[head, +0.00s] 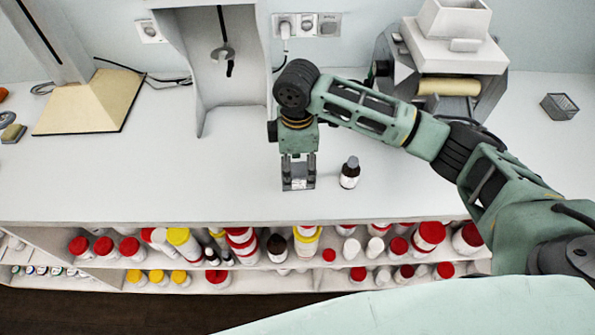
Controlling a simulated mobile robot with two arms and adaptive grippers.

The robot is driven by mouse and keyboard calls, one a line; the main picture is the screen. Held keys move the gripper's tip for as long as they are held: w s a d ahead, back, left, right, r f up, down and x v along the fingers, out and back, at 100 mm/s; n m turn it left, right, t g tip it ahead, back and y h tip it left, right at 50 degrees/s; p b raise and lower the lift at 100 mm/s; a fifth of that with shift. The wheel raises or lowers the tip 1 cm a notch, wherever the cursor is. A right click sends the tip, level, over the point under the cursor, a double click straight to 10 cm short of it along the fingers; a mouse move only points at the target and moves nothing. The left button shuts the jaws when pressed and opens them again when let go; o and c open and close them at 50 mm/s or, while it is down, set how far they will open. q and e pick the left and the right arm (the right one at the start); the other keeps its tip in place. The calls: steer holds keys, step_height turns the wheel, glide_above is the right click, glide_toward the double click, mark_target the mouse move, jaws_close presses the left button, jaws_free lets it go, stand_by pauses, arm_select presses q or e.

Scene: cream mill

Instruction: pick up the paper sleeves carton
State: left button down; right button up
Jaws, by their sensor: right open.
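A small grey box with a pale label, which looks like the paper sleeves carton (299,184), is on the white counter near its front edge. My right gripper (298,167) points down at it from above, with its fingers apart at the two sides of the box. The fingers partly hide the box, and I cannot tell whether they touch it. My left gripper is not in view.
A dark bottle with a white label (350,173) stands close to the right of the box. A grey stand (214,60) and a machine (450,60) are at the back. Shelves (340,283) of capped jars lie below the counter (150,190). The counter left of the box is clear.

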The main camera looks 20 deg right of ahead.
mark_target(296, 169)
steer(key=f, duration=0.1)
steer(key=f+p, duration=0.1)
steer(key=f, duration=0.1)
steer(key=shift+w+f, duration=0.3)
steer(key=shift+f, duration=0.1)
steer(key=shift+w+f, duration=0.1)
steer(key=shift+f, duration=0.2)
steer(key=shift+c, duration=0.2)
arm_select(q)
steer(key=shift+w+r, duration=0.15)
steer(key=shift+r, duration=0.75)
arm_select(e)
steer(key=c, duration=1)
